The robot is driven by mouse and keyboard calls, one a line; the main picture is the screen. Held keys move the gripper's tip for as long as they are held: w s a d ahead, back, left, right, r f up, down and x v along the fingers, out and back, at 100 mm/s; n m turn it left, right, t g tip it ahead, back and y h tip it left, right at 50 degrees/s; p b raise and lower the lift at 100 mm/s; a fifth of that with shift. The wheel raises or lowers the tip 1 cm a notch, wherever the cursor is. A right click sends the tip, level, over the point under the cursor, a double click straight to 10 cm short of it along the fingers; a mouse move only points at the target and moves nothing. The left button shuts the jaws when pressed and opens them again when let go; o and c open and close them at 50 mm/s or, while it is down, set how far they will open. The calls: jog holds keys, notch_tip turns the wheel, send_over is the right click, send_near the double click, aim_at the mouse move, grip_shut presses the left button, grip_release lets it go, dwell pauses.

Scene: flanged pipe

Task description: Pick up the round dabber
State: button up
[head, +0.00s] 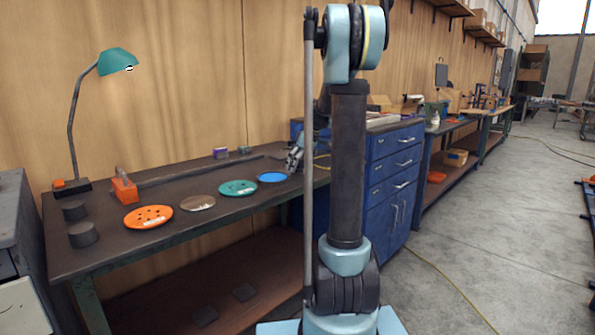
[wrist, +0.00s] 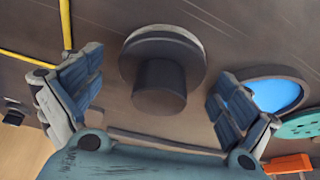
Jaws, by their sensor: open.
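The round dabber (wrist: 161,85) looks like a dark grey wide disc with a narrower cylindrical knob. It lies in the wrist view between the two spread fingers of my gripper (wrist: 157,76), with a clear gap on each side. The knob points towards the wrist camera. My gripper is open and holds nothing. In the head view my gripper (head: 294,159) is low over the right end of the dark workbench (head: 110,258), just right of the blue disc. I cannot make out the dabber in the head view, where my arm covers that area.
A blue disc (head: 272,177) lies closest to my gripper, then a teal disc (head: 238,188), a brown disc (head: 198,203) and an orange disc (head: 148,217). A green lamp (head: 118,61) and dark cylinders (head: 83,235) stand at left. A yellow line (wrist: 66,25) shows in the wrist view.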

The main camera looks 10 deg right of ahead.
jog(key=c, duration=1.2)
notch_tip(320, 180, up, 10)
